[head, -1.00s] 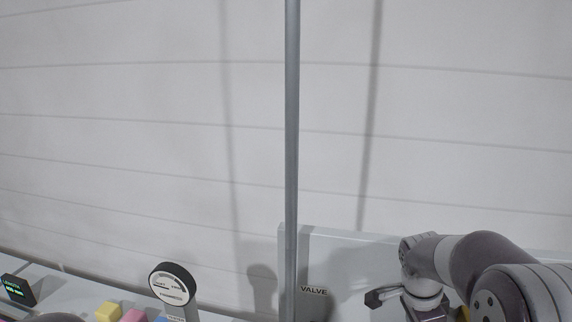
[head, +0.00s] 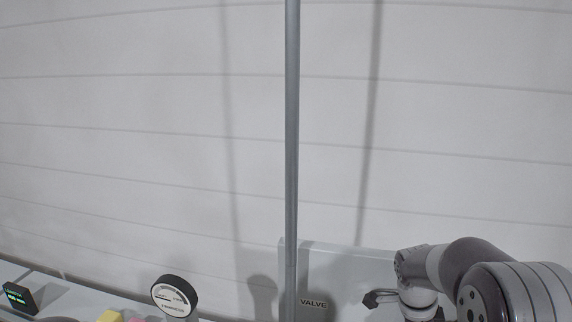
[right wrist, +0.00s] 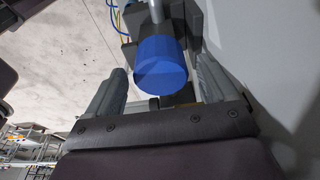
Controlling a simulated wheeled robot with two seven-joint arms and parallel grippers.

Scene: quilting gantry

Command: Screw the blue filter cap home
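The blue filter cap (right wrist: 160,64) shows in the right wrist view, at the lower end of a grey metal rod or pipe. My right gripper (right wrist: 163,72) has its two grey fingers spread, one on each side of the cap. A gap shows between the cap and each finger, so I see no contact. Whether the cap is seated cannot be told from here. In the head view the cap cannot be made out; my right arm comes in at the lower right. My left gripper is in neither current view.
Dark blocks (right wrist: 195,22) and coloured hoses sit close around the cap. In the head view a vertical grey pole (head: 292,150) stands before a pale wall.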

